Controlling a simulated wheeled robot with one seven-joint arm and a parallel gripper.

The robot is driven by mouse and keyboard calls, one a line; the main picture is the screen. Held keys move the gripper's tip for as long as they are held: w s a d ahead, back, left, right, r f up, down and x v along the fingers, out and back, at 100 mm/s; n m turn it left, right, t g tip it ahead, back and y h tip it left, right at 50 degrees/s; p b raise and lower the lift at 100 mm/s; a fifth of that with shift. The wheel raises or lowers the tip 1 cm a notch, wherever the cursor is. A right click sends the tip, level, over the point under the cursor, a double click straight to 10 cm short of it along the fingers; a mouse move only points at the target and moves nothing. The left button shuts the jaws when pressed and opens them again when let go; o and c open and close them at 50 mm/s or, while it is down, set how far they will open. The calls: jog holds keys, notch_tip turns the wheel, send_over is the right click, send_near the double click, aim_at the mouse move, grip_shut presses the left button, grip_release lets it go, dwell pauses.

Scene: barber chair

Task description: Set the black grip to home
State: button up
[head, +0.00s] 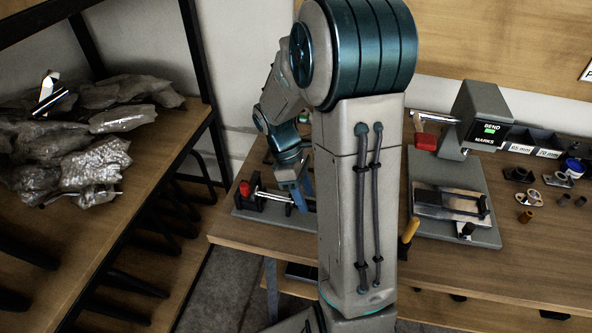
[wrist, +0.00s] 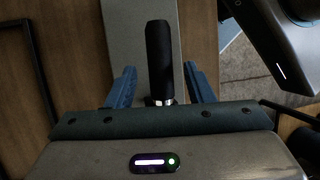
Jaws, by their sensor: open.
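The black grip (wrist: 158,55) shows in the wrist view as a dark upright-in-picture handle with a shiny collar at its lower end, over a grey plate. My gripper (wrist: 159,72) is open, with one blue finger to the left of the grip and one to the right. Gaps show on both sides, so neither finger touches it. In the head view my gripper (head: 296,190) is over a small bench fixture (head: 250,214) with a red knob and a metal rod. I cannot pick out the black grip there; my arm hides part of the fixture.
A second grey machine (head: 480,115) with a lit "BEND MARKS" display stands to the right on the wooden bench (head: 530,265). A yellow-handled tool (head: 410,233) and several small metal parts lie nearby. A shelf (head: 130,215) with plastic-wrapped bundles (head: 75,140) stands at left.

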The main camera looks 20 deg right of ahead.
jog(key=v, duration=1.2)
jog(key=shift+r+p, duration=0.2)
jog(key=shift+p, duration=0.1)
jog(key=shift+a, duration=0.15)
jog(key=s+a+r+m+t+y, duration=0.1)
jog(key=s+a+m+t, duration=0.2)
jog(key=s+m, duration=0.2)
jog(key=s+a+r+m+t+y, duration=0.1)
jog(key=s+a+m+t, duration=0.2)
jog(key=s, duration=0.5)
jog(key=shift+s+a+m+t+p, duration=0.35)
jog(key=shift+m+t, duration=0.35)
jog(key=shift+m, duration=0.6)
jog(key=shift+d, duration=0.1)
